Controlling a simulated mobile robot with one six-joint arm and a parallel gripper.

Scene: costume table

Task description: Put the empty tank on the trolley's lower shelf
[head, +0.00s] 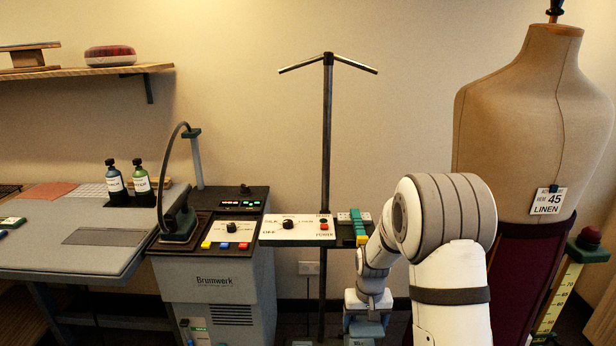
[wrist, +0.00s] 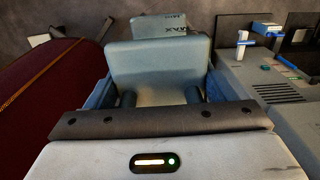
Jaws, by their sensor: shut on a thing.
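My gripper (head: 368,318) is low in front of the dress form, to the right of the grey steam station. In the wrist view, my gripper (wrist: 158,97) is shut on a blue-grey tank (wrist: 158,62), with a dark finger on each side of it. The tank has a label reading "MAX" near its far end. In the head view only a small part of the tank shows at the bottom edge, below my gripper. Whether it holds water cannot be seen. I cannot make out the trolley or its lower shelf in either view.
The steam station (head: 228,282) stands left of my arm, with its iron (head: 180,222) on top. A metal stand (head: 326,150) rises behind. The dress form (head: 530,120) with a maroon skirt (wrist: 50,90) is close on the other side. Two bottles (head: 128,183) stand on the left table.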

